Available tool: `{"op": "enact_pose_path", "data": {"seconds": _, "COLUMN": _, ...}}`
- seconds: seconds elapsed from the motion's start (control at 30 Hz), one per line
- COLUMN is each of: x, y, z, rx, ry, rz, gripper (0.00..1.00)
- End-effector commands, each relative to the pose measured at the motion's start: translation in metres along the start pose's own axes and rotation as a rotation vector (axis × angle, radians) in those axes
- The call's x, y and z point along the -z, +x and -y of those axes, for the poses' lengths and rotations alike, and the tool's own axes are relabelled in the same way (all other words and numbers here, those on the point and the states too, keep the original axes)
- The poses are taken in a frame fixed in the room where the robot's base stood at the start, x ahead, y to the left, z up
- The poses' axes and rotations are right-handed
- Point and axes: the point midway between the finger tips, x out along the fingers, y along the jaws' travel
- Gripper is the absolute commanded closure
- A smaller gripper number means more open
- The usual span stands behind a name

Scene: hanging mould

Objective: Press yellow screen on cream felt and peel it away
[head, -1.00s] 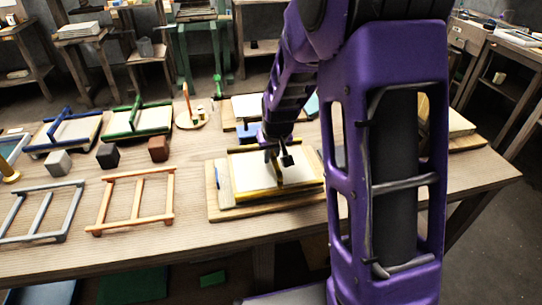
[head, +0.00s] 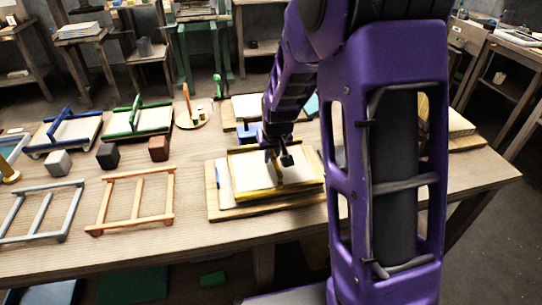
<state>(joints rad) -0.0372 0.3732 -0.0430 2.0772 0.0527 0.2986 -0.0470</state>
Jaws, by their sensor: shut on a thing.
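The yellow screen (head: 243,195) lies over a wooden board (head: 215,209) at the middle of the table. It has a pale mesh (head: 248,172) and an upright yellow bar across it. My gripper (head: 278,164) is over the middle of the screen and is shut on its yellow bar. The cream felt is under or beside the screen; I cannot tell it apart from the mesh or see whether they touch. My purple arm covers the right side of the board.
A blue screen (head: 70,134) and a green screen (head: 137,119) stand at the back left. Several blocks, such as the brown one (head: 159,149), sit before them. An orange frame (head: 134,221) and a grey frame (head: 40,212) lie front left. The front table strip is clear.

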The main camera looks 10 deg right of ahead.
Motion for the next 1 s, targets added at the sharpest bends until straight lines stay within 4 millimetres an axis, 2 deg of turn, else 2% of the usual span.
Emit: {"op": "enact_pose_path", "data": {"seconds": 1.0, "x": -0.004, "y": 0.01, "z": 0.0, "rx": 0.0, "ry": 0.0, "rz": 0.0, "gripper": 1.0}}
